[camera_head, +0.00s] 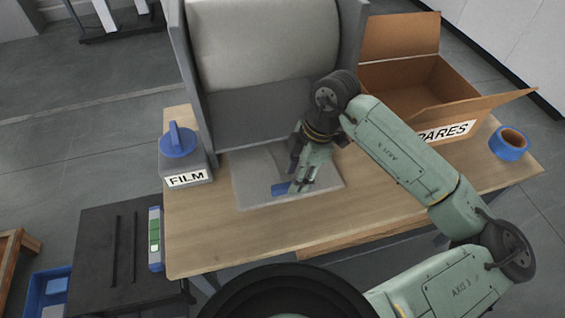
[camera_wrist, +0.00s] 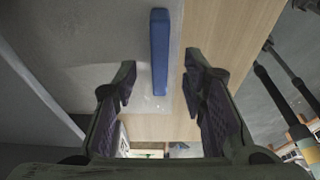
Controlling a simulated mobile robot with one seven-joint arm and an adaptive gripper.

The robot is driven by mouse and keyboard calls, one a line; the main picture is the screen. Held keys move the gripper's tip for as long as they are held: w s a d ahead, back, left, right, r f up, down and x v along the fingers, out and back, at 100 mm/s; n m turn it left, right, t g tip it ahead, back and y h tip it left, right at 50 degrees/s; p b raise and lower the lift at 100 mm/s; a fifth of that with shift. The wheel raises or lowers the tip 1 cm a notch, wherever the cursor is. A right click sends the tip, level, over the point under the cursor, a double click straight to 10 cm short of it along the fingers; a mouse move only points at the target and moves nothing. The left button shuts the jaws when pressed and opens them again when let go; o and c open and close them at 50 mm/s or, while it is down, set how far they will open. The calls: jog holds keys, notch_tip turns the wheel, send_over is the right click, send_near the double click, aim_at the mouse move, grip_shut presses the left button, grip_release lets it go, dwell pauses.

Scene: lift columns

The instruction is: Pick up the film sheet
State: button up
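The film sheet (camera_head: 250,192) appears as a pale grey, translucent flat piece on the wooden table, in front of the grey cabinet. It carries a blue tab (camera_head: 280,188) near its front edge. In the wrist view the blue tab (camera_wrist: 159,45) stretches ahead between the two fingers, and the clear edge of the sheet (camera_wrist: 146,104) shows beside it. My gripper (camera_head: 296,186) is over the front part of the sheet, close to the tab. In the wrist view my gripper (camera_wrist: 160,85) is open, with a gap on both sides of the tab. Whether a fingertip touches the sheet I cannot tell.
A grey box labelled FILM (camera_head: 186,165) with a blue handle stands left. An open cardboard box labelled SPARES (camera_head: 418,88) stands right, with a blue tape roll (camera_head: 508,143) beyond. The grey cabinet (camera_head: 250,105) rises behind the sheet. The table's front left (camera_head: 205,235) is clear.

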jog(key=shift+x, duration=1.25)
jog(key=shift+a, duration=0.1)
jog(key=shift+c, duration=0.5)
grip_shut()
